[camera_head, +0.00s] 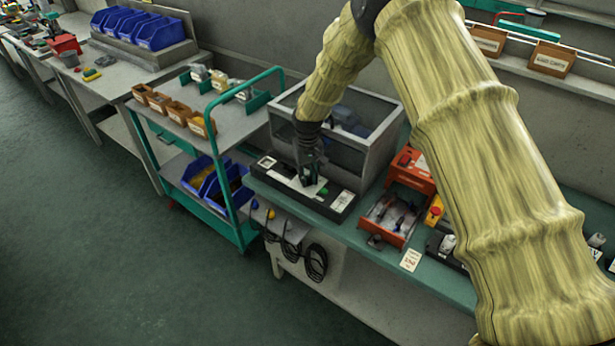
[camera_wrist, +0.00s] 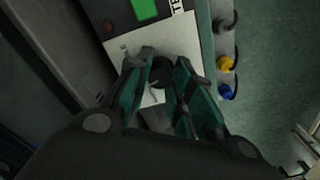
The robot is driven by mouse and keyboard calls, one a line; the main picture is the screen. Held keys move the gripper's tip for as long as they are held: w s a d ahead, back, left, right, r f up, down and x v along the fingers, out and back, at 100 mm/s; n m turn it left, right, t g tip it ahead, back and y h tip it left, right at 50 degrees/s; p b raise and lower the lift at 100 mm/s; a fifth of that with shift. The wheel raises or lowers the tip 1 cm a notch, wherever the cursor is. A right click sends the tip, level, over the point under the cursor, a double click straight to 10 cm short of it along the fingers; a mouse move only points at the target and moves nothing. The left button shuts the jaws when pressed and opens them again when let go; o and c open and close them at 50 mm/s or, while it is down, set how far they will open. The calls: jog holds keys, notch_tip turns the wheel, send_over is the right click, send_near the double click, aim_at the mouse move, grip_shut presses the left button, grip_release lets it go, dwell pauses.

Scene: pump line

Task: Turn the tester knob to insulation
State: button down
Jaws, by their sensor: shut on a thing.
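The tester (camera_head: 334,199) is a dark, flat box with a pale top plate, lying on the bench below my arm. In the wrist view its white face (camera_wrist: 130,42) shows a lit green display (camera_wrist: 145,9) and part of a printed label. The black round knob (camera_wrist: 162,72) sits between the fingertips of my gripper (camera_wrist: 165,80). My gripper is closed on the knob from above; it also shows in the head view (camera_head: 308,178). The knob's pointer and the marks around it are too small or covered to read.
A clear-walled box (camera_head: 350,125) stands behind the tester. A red tray (camera_head: 391,220) with tools lies to the right. A green trolley (camera_head: 215,140) stands at the left.

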aim_at(308, 177)
jog(key=shift+s+f, duration=0.15)
jog(key=shift+f, duration=0.1)
jog(key=c, duration=1.5)
grip_release()
jog(key=o, duration=0.3)
jog(key=shift+r, duration=0.1)
jog(key=shift+r, duration=0.15)
notch_tip(308, 177, up, 12)
jog(key=shift+f, duration=0.2)
